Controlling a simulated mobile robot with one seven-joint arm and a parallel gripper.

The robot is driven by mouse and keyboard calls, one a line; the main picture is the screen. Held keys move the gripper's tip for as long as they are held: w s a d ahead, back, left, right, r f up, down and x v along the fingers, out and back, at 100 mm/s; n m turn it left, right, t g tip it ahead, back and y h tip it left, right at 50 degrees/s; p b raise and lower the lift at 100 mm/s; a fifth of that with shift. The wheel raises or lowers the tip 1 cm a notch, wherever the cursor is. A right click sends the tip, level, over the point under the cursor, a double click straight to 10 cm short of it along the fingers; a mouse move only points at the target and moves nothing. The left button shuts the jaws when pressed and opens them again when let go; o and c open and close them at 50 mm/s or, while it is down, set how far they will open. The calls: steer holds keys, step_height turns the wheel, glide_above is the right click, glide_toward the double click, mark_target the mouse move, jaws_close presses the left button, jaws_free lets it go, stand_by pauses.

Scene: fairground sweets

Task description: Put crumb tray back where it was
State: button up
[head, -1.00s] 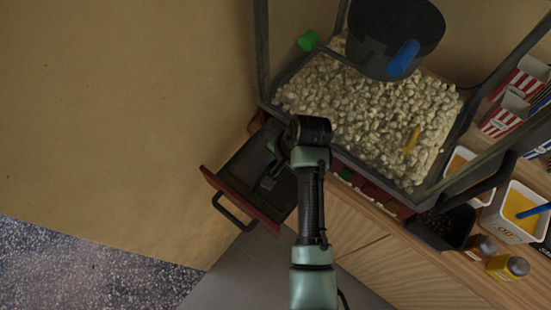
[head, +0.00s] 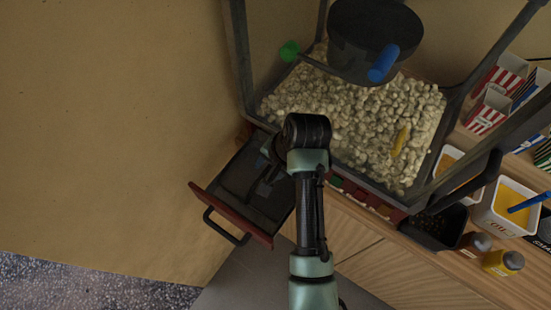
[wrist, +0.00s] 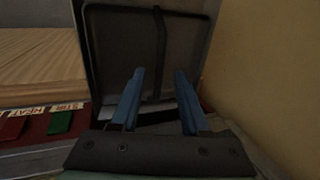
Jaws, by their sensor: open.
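The crumb tray (head: 232,178) is a dark, shallow drawer with a red front and a black loop handle (head: 222,228). My gripper (head: 264,184) is over the tray, partly hidden under my wrist in the head view. In the wrist view my two blue fingers (wrist: 160,75) are apart with nothing between them, and the grey tray floor (wrist: 180,50) lies in front of them. Whether the fingers touch the tray is not clear. The tray's inner end is hidden.
Red and green switches (wrist: 60,122) sit on the machine's front, close to my gripper. Striped popcorn boxes (head: 490,108), a white tub (head: 511,210) and bottles (head: 503,262) stand on the counter at right. Left of the tray is a plain brown surface.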

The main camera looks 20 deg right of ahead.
steer(key=v, duration=0.7)
steer(key=shift+r+b, duration=0.3)
steer(key=shift+r, duration=0.1)
steer(key=shift+s+d, duration=0.1)
steer(key=shift+s, duration=0.05)
